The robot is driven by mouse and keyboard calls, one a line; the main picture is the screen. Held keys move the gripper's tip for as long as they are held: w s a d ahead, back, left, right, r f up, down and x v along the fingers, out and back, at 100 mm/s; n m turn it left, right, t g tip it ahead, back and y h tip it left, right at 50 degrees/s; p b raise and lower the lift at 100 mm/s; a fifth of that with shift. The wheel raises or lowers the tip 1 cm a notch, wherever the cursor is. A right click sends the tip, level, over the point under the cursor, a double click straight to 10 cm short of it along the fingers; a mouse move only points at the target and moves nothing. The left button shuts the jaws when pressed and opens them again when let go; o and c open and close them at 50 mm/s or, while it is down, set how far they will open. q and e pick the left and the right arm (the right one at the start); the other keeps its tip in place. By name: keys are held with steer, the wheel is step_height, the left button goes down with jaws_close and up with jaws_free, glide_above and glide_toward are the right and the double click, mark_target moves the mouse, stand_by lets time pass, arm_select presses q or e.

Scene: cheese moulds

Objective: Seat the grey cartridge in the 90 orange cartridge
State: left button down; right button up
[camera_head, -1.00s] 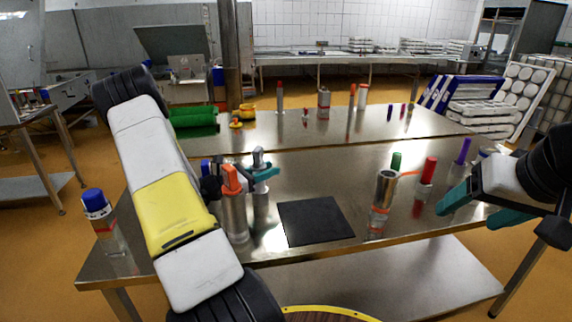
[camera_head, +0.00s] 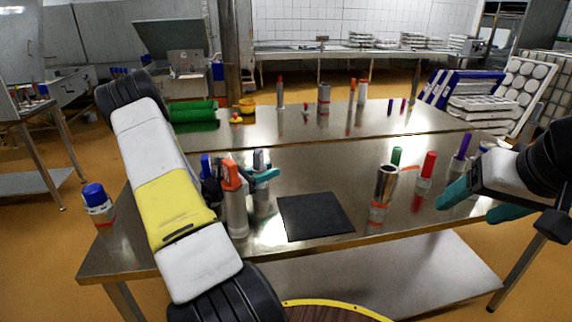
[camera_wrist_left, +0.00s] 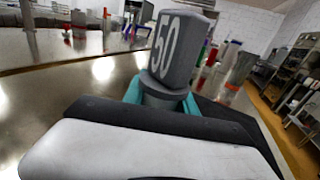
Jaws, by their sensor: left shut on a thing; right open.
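My left gripper (camera_head: 262,176) has teal fingers and is shut on the grey cartridge (camera_head: 259,159). In the left wrist view the grey cartridge (camera_wrist_left: 175,50) stands nearly upright between the fingers, with a white "50" on its side. An orange-topped cartridge (camera_head: 231,175) with a grey lower body stands just left of and in front of it in the head view; my left arm partly overlaps it. I cannot read a number on it, nor tell whether the two touch. My right gripper (camera_head: 482,202) is open and empty at the table's right side.
A black mat (camera_head: 315,217) lies on the steel table (camera_head: 330,170). A metallic cylinder (camera_head: 384,186), a red-capped piece (camera_head: 427,170) and a purple-capped piece (camera_head: 463,150) stand to the right.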

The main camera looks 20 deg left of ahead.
arm_select(q)
steer(key=shift+f, duration=0.1)
steer(key=c, duration=0.9)
jaws_free()
